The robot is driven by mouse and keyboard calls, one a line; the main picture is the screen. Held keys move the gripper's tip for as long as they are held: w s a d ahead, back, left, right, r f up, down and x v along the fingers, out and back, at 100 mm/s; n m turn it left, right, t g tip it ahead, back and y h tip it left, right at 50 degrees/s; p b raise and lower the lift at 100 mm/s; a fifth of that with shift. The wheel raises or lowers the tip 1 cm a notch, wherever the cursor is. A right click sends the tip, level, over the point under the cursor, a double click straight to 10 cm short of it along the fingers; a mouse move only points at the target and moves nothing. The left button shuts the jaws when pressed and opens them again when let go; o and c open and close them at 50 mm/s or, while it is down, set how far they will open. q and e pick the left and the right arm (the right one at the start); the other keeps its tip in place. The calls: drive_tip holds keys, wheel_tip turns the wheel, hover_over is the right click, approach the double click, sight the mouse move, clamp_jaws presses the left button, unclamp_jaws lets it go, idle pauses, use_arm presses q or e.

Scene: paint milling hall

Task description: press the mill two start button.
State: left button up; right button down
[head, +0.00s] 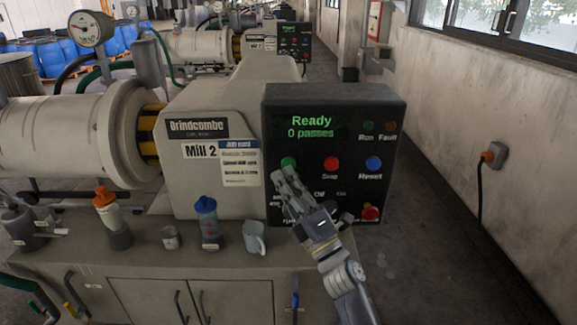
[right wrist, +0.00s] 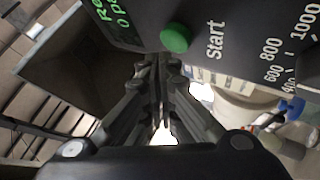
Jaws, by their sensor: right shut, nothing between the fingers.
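The black control box (head: 333,112) of mill two shows "Ready" and "0 passes". Its green start button (head: 288,163) is at the left of a row with a red stop button (head: 331,164) and a blue reset button (head: 374,163). My right gripper (head: 284,176) is shut and empty, its fingertips just below the green button, covering its label. In the right wrist view the green button (right wrist: 176,38), marked "Start", stands just beyond the fingertips (right wrist: 160,62); I cannot tell whether they touch it. My left gripper is not in view.
A red knob (head: 370,213) sits low on the box, right of my gripper. On the bench below stand an orange-capped bottle (head: 107,206), a blue-capped bottle (head: 206,218), a small cup (head: 170,238) and a grey mug (head: 254,238). The floor to the right is clear.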

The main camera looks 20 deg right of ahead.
drive_tip(key=shift+w, duration=0.15)
drive_tip(key=shift+w+d, duration=0.1)
drive_tip(key=shift+w, duration=0.2)
drive_tip(key=shift+w+d+b, duration=0.15)
drive_tip(key=shift+w+b, duration=0.3)
idle(0.8)
drive_tip(key=shift+s, duration=0.1)
drive_tip(key=shift+s+a, duration=0.25)
drive_tip(key=shift+s, duration=0.55)
drive_tip(key=s, duration=0.2)
drive_tip(key=s+a+p, duration=0.1)
drive_tip(key=s, duration=0.1)
drive_tip(key=shift+s+a, duration=0.2)
drive_tip(key=shift+s, duration=0.15)
idle(0.6)
